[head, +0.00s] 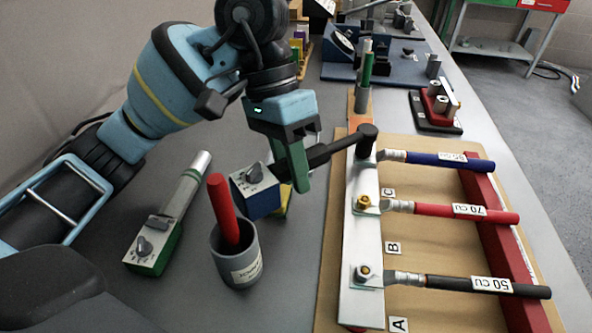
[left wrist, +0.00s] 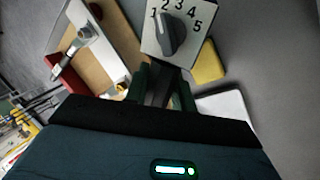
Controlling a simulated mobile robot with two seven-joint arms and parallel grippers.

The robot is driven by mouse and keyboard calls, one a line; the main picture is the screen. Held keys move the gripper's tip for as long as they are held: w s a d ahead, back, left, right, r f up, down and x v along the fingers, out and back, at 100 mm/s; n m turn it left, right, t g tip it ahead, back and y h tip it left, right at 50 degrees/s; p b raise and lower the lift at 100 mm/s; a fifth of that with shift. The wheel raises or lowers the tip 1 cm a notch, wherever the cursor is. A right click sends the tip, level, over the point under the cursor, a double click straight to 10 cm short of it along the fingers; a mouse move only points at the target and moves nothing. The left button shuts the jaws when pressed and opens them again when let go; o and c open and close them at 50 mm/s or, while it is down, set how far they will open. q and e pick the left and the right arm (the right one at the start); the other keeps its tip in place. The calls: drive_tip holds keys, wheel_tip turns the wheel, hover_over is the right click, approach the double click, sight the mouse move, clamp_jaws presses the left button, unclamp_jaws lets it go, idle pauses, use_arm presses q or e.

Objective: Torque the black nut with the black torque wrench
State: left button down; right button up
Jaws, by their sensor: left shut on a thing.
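My left gripper (head: 300,172) is shut on the dark shaft of a torque wrench (head: 332,151). The wrench has a blue box (head: 256,191) with a numbered dial, which also shows in the left wrist view (left wrist: 174,32). Its black head (head: 367,134) is over the terminal at the blue cable, by label C; whether it is seated on a nut is hidden. The black 50 CU cable (head: 470,284) ends at a brass-coloured nut (head: 364,272) on the white bar (head: 366,238), near label A. No separate black nut is clear. My right gripper is out of view.
A red cable (head: 450,208) and blue cable (head: 436,159) lie across the red support (head: 497,232). A grey cup (head: 238,265) holds a red-handled tool (head: 222,208). A green-bodied dial tool (head: 155,247) lies left of it. A yellow piece sits under the blue box.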

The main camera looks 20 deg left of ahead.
use_arm(q)
drive_tip(key=shift+w+a+m, duration=0.15)
drive_tip(key=shift+a+m, duration=0.15)
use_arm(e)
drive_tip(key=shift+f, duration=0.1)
use_arm(q)
drive_tip(key=shift+w+a, duration=0.1)
drive_tip(key=shift+s+d+n, duration=0.45)
drive_tip(key=shift+d+n, duration=0.15)
drive_tip(key=shift+d, duration=0.15)
drive_tip(key=shift+r, duration=0.15)
idle(0.4)
